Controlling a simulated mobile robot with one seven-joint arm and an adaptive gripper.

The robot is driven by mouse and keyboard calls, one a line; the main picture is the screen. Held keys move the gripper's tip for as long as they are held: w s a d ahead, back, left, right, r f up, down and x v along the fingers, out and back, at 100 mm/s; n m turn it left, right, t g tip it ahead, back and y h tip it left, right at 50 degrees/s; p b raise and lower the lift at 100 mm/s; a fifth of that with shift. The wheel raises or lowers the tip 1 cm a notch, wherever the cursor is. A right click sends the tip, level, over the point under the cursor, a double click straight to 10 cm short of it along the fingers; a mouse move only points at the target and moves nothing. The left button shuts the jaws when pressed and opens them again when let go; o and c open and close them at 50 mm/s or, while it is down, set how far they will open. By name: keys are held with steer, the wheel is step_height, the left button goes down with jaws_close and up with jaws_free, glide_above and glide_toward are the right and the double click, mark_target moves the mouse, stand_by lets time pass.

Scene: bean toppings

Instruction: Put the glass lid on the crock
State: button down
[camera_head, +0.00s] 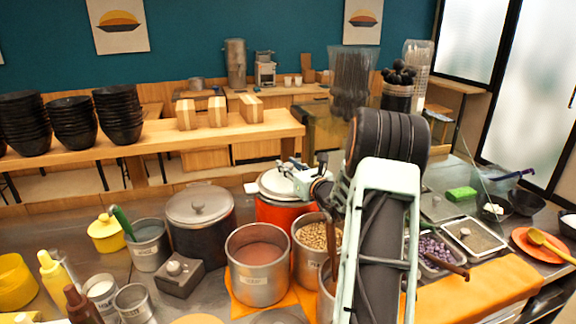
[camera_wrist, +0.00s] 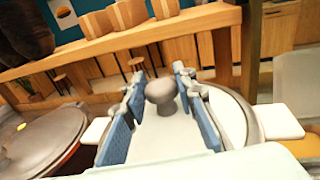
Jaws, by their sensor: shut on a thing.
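The orange-red crock (camera_head: 283,212) stands on the counter behind the open metal pots. The glass lid (camera_head: 272,183), pale with a grey rim, is over its mouth; I cannot tell whether it is seated or slightly above. My gripper (camera_head: 303,172) is at the lid's top, with my arm coming in from the right. In the wrist view my gripper (camera_wrist: 158,105) has its blue-padded fingers on either side of the lid's grey round knob (camera_wrist: 160,92) and is shut on it. The lid's rim (camera_wrist: 243,112) shows to the right there. The crock's front is partly hidden by pots.
A dark lidded pot (camera_head: 200,218) stands close at left. Open metal pots hold reddish contents (camera_head: 258,262) and beans (camera_head: 316,238) in front. A raised wooden shelf (camera_head: 170,136) with black bowls runs behind. Topping trays (camera_head: 472,236) are at right.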

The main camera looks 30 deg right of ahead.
mark_target(290, 167)
steer(key=shift+f, duration=0.15)
steer(key=c, duration=1.6)
jaws_free()
steer(key=shift+s, duration=0.2)
steer(key=s, duration=0.2)
steer(key=s+b, duration=0.1)
steer(key=s, duration=0.4)
steer(key=shift+s+a+r, duration=0.1)
steer(key=shift+a+r, duration=0.05)
steer(key=shift+r, duration=0.2)
